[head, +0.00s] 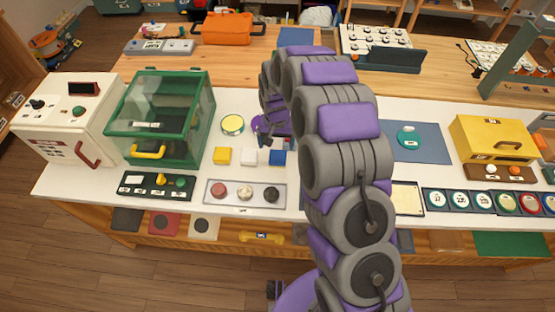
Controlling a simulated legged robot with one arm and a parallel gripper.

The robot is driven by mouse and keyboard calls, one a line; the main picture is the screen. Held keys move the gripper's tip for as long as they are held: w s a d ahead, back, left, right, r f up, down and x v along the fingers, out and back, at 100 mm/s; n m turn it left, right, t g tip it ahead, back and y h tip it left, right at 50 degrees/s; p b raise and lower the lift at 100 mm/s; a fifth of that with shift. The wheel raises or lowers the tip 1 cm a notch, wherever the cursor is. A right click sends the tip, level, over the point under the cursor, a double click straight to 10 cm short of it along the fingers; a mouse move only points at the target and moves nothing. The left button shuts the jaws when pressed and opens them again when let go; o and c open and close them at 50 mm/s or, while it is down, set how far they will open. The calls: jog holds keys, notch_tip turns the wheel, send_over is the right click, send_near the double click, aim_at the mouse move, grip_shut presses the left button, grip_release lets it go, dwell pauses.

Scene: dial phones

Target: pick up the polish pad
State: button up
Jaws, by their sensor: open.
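I cannot tell for sure which thing is the polish pad. A grey tray (232,203) on the white table holds a red round piece (217,190), a cream one (245,194) and a black one (271,194). A teal round piece (408,137) lies on a blue mat (432,150) to the right of my arm. A yellow-rimmed round tin (232,124) stands left of my gripper. My gripper (264,139) is open, above the table behind the small blocks, and partly hidden by my purple and grey arm. Nothing shows between its fingers.
Yellow (222,156), white (249,158) and blue (278,157) blocks stand just in front of my gripper. A green glass-sided box (160,115) and a white machine (68,118) stand left. A yellow box (490,138) stands right. My arm hides the table's middle.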

aim_at(277, 156)
jog(key=f+b, duration=0.1)
jog(key=f, duration=0.3)
jog(key=f+b, duration=0.1)
jog(key=f, duration=0.4)
jog(key=shift+w+d, duration=0.15)
jog(key=shift+d, duration=0.05)
jog(key=shift+r, duration=0.1)
jog(key=shift+c, duration=0.4)
jog(key=c, duration=1.1)
jog(key=shift+r, duration=0.6)
jog(key=shift+s+d+r+p, duration=0.1)
jog(key=shift+s+r+p, duration=0.2)
jog(key=shift+r, duration=0.35)
jog(key=shift+s+r+p, duration=0.1)
jog(key=shift+r+p, duration=0.25)
jog(key=shift+r, duration=0.25)
jog(key=s+d, duration=0.1)
jog(key=s, duration=0.4)
jog(key=s+d+r+p, duration=0.1)
jog(key=s, duration=0.3)
jog(key=s+d+p, duration=0.1)
jog(key=s+d, duration=0.1)
jog(key=s, duration=0.3)
jog(key=shift+s+r, duration=0.15)
jog(key=shift+s, duration=0.2)
